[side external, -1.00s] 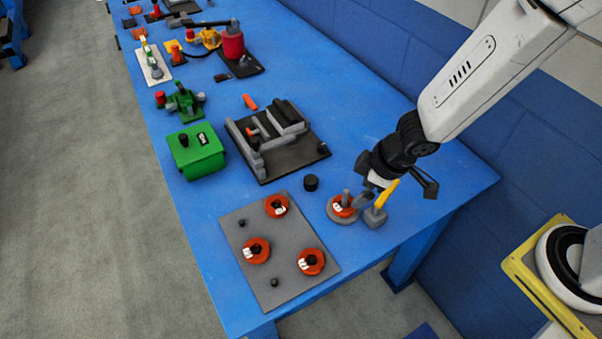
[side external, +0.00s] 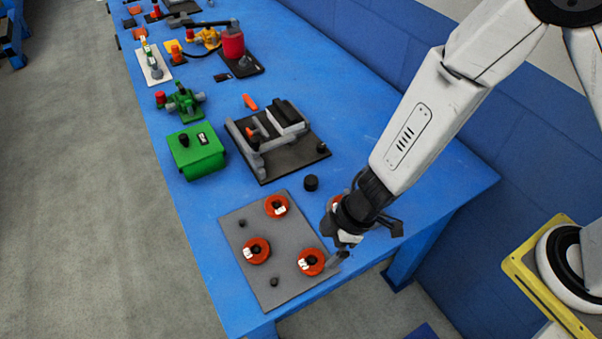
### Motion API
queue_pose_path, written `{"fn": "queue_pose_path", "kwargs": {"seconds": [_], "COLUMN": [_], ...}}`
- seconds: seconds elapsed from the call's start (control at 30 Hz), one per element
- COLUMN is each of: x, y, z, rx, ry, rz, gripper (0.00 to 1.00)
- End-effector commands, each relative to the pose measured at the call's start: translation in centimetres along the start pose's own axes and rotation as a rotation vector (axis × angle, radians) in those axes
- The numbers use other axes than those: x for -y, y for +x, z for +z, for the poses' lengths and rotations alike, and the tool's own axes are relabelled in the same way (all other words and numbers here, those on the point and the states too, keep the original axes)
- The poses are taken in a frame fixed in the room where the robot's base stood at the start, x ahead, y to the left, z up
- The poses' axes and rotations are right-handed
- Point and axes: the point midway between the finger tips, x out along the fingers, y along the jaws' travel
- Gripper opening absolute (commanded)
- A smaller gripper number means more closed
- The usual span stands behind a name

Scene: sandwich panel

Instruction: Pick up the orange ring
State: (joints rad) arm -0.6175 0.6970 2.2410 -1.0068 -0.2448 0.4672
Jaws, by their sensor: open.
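Three orange rings sit on a grey panel at the near end of the blue table: one at the back (side external: 276,206), one at the left (side external: 257,250) and one at the right (side external: 311,262). Each has a dark centre and a white mark. A further orange ring (side external: 334,202) is mostly hidden behind my gripper. My gripper (side external: 338,254) is open, just right of the right-hand ring, over the panel's right edge. Its fingertips are small and partly hidden, and I cannot tell whether they touch the ring.
The grey panel (side external: 245,222) also carries small dark knobs. A black cylinder (side external: 311,183) stands behind it. A black-based fixture (side external: 290,160) and a green box (side external: 196,152) stand farther back. The table's front edge is close to the panel.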

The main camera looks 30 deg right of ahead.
Motion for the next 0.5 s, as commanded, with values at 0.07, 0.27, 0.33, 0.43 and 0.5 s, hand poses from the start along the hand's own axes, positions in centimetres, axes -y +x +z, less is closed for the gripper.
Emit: {"fn": "queue_pose_path", "kwargs": {"seconds": [0.07, 0.27, 0.33, 0.43, 0.5], "x": [0.01, 0.00, 0.00, 0.00, 0.01], "y": [0.51, 1.02, 1.02, 1.08, 1.25], "z": [-0.01, -0.01, -0.01, -0.02, -0.04], "rx": [0.000, 0.000, -0.001, 0.000, 0.000], "ry": [0.000, 0.000, -0.001, -0.001, -0.001], "rz": [0.000, 0.001, 0.001, 0.001, 0.001], "gripper": [1.00, 1.00, 1.00, 1.00, 1.00]}}
